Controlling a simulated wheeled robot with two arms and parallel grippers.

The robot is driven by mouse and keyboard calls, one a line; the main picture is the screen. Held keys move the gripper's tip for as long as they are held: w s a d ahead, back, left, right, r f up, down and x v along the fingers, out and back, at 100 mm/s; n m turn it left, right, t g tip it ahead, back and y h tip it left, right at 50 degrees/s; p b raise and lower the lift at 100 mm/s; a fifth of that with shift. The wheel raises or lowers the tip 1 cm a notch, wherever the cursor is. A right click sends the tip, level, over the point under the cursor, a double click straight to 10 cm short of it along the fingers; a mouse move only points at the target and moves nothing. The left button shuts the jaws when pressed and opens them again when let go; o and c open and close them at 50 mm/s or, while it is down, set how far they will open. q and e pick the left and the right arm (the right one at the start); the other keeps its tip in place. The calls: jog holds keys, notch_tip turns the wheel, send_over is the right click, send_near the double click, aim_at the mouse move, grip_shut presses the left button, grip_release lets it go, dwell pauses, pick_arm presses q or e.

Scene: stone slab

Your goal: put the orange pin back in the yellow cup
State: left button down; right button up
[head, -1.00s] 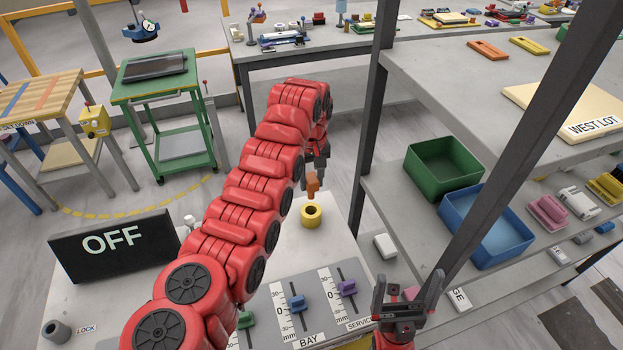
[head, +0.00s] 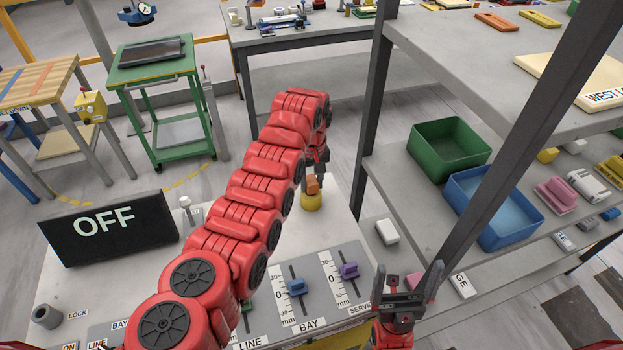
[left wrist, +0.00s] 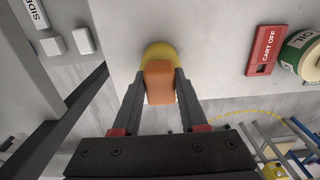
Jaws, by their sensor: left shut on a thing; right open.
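The orange pin (head: 312,184) is held between the fingers of my left gripper (head: 314,178), which points down over the stone slab. In the left wrist view, the orange pin (left wrist: 159,82) sits between the two fingertips. The yellow cup (head: 311,201) stands on the slab directly under the pin, and the pin's lower end appears to be in or at its mouth. The pin hides most of the cup in the left wrist view, leaving a yellow rim (left wrist: 158,50). I cannot tell how deep the pin sits. My right gripper (head: 407,285) is open and empty at the lower right.
An OFF sign (head: 110,228) stands at the slab's left. Sliders, a blue one (head: 297,287) and a purple one (head: 349,270), lie in front. A shelf with a green bin (head: 448,150) and a blue bin (head: 492,205) stands right, behind a dark post (head: 372,110).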

pick_arm(q)
jog(key=shift+f, duration=0.4)
jog(key=shift+c, duration=1.8)
grip_release()
